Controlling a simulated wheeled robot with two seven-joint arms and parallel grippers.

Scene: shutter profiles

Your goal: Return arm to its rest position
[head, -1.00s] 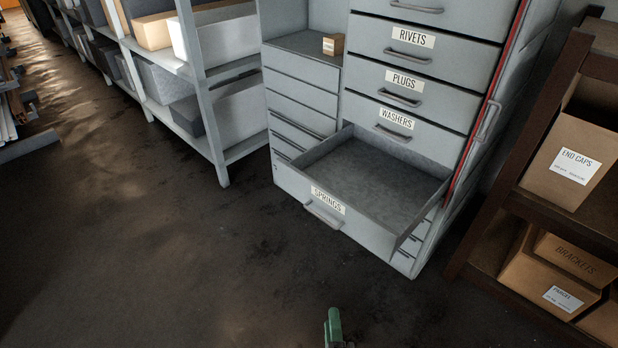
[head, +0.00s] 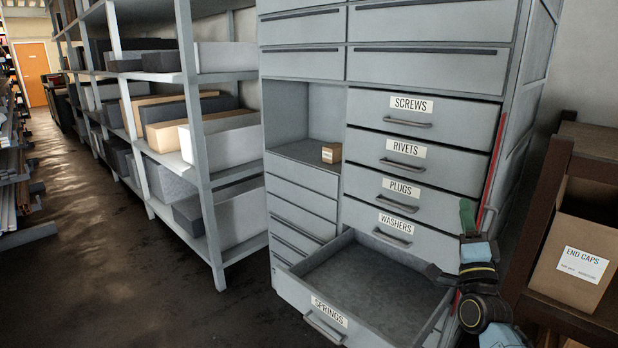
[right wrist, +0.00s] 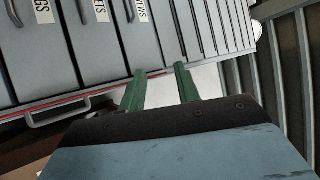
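My right gripper (head: 467,215) is at the right of the head view, with its green fingers pointing up. It appears in front of the right edge of the grey drawer cabinet (head: 420,70). In the right wrist view its two green fingers (right wrist: 160,75) stand apart with nothing between them. The springs drawer (head: 323,312) is pulled out and its visible inside is empty. My right wrist and forearm cover part of its right side. The washers drawer (head: 376,222) above it is closed. My left gripper is not in view.
A small brown box (head: 331,153) sits in the cabinet's open niche. A brown rack with an end caps box (head: 577,262) stands at the right, near my right arm. Grey shelving (head: 205,170) with bins stands at the left. The floor (head: 110,270) at the left is clear.

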